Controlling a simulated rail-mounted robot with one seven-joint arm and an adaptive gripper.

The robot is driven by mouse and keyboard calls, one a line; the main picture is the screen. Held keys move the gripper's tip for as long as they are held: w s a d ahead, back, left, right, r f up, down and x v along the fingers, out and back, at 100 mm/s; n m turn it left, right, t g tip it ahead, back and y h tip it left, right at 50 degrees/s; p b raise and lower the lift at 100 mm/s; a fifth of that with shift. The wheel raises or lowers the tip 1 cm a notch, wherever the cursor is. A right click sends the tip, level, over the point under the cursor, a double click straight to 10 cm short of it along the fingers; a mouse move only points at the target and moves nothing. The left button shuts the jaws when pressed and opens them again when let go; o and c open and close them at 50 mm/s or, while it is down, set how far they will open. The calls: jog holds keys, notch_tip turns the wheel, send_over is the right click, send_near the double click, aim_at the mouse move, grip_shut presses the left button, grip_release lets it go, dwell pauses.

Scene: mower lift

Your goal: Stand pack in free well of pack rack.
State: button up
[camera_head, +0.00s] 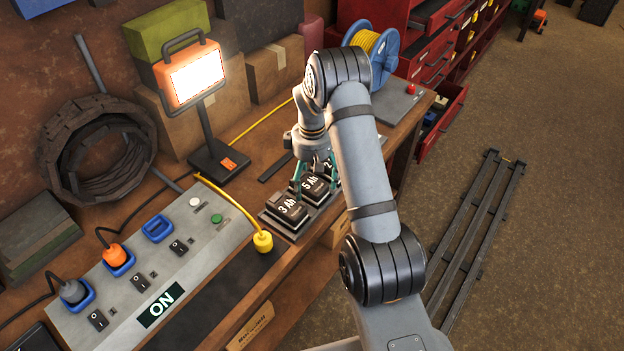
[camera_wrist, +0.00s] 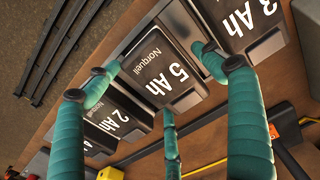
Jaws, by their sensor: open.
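The pack rack (camera_head: 276,225) is a dark grey tray on the bench. Three dark packs show in a row there: the 3 Ah pack (camera_head: 288,207), the 5 Ah pack (camera_head: 314,184) and the 2 Ah pack (camera_head: 328,163), partly hidden by my arm. In the wrist view the 5 Ah pack (camera_wrist: 160,75) lies between the 3 Ah pack (camera_wrist: 245,25) and the 2 Ah pack (camera_wrist: 108,122). My gripper (camera_wrist: 160,62) is open, its teal fingers spread around the 5 Ah pack. I cannot tell whether any finger touches it.
A grey switch panel (camera_head: 200,240) with plugs and a yellow connector (camera_head: 263,241) is left of the rack. A lit work lamp (camera_head: 195,80) and a yellow cable reel (camera_head: 370,45) stand behind. Dark rails (camera_head: 470,235) lie on the open floor at right.

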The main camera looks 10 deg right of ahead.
aim_at(311, 179)
notch_tip(311, 179, up, 12)
jog(key=shift+r+b, duration=0.15)
jog(key=shift+b, duration=0.25)
jog(key=shift+a, duration=0.1)
